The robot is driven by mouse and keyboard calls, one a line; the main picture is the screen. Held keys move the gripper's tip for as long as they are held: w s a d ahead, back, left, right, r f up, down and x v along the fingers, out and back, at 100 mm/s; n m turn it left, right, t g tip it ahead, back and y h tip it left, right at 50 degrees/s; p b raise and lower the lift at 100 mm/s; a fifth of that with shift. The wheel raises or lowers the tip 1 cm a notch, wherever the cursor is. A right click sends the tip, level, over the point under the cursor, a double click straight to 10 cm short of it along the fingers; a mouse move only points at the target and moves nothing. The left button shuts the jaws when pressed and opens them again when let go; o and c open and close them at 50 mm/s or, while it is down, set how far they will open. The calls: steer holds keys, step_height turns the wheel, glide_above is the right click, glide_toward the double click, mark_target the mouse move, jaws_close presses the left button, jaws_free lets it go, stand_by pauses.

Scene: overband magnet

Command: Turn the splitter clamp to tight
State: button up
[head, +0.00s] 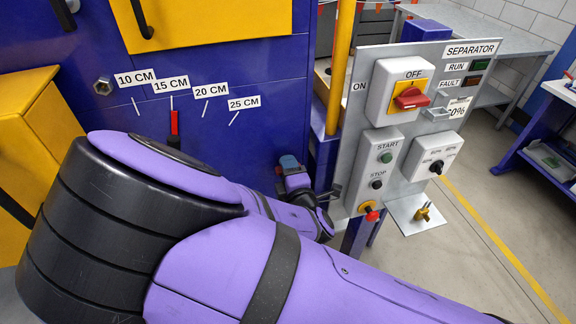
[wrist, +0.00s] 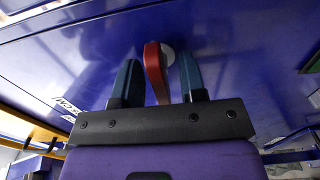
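A red lever (wrist: 154,72), which I take to be the splitter clamp, sticks out from a pale round hub (wrist: 168,54) on a blue wall in the wrist view. My gripper (wrist: 158,76) is open, with one teal finger on each side of the lever. A narrow gap shows between the lever and the right finger; the left finger is very close, and contact cannot be told. In the head view, I cannot make out the lever, and my arm covers much of the lower wall. A red pointer (head: 174,122) stands below the scale labels there.
The blue wall carries labels from 10 CM to 25 CM (head: 244,102). To the right stands the grey separator panel (head: 421,100) with a red switch (head: 411,98), buttons and a dial. A yellow post (head: 341,65) rises beside it. Open floor lies further right.

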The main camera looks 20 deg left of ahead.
jaws_close()
steer(key=shift+m, duration=0.3)
steer(key=m, duration=0.3)
steer(key=shift+m, duration=0.3)
steer(key=m, duration=0.4)
steer(key=shift+m, duration=0.3)
steer(key=m, duration=0.4)
steer(key=shift+m, duration=2.5)
